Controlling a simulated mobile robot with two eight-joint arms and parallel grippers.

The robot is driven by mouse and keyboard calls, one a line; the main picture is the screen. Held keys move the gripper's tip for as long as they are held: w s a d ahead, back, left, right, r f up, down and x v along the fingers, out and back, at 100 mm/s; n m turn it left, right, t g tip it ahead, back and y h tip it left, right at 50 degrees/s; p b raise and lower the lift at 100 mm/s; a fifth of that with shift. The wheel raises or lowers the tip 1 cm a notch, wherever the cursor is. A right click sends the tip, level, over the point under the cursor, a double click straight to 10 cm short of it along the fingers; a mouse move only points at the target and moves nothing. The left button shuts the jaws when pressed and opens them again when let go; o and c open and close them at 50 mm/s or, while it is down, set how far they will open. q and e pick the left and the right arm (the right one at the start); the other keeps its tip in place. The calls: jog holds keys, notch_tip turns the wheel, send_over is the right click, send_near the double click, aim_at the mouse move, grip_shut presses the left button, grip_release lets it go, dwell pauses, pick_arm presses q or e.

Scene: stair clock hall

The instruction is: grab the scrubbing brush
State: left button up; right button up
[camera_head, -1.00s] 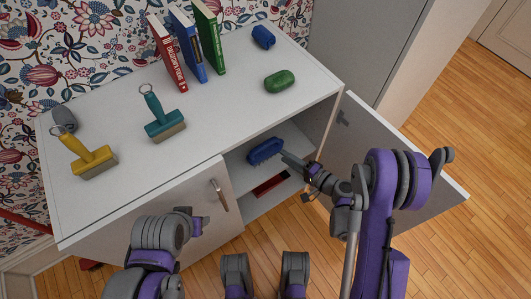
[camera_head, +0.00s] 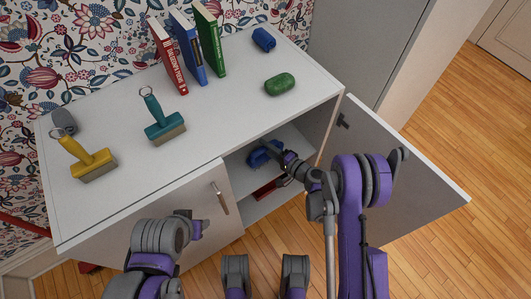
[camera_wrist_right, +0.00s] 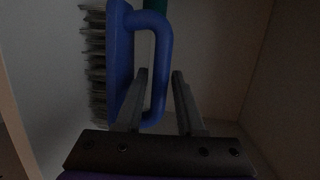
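The scrubbing brush is blue with a looped handle and grey bristles. It is on the upper inside level of the open cabinet, partly hidden by my gripper in the head view (camera_head: 259,157). In the right wrist view the brush (camera_wrist_right: 120,50) stands at left of centre, bristles facing left. My right gripper (camera_head: 279,156) is inside the cabinet at the brush. In the wrist view its fingers (camera_wrist_right: 159,75) are apart, one on each side of the handle bar, with a gap at the right finger.
The white cabinet top (camera_head: 215,125) holds books, yellow and teal brushes, and green, blue and grey items. A red item (camera_head: 268,188) lies low in the cabinet. The open right door (camera_head: 400,180) is behind my right arm; the left door (camera_head: 160,215) is shut.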

grip_shut()
jog(key=shift+r, duration=0.1)
dwell(0.4)
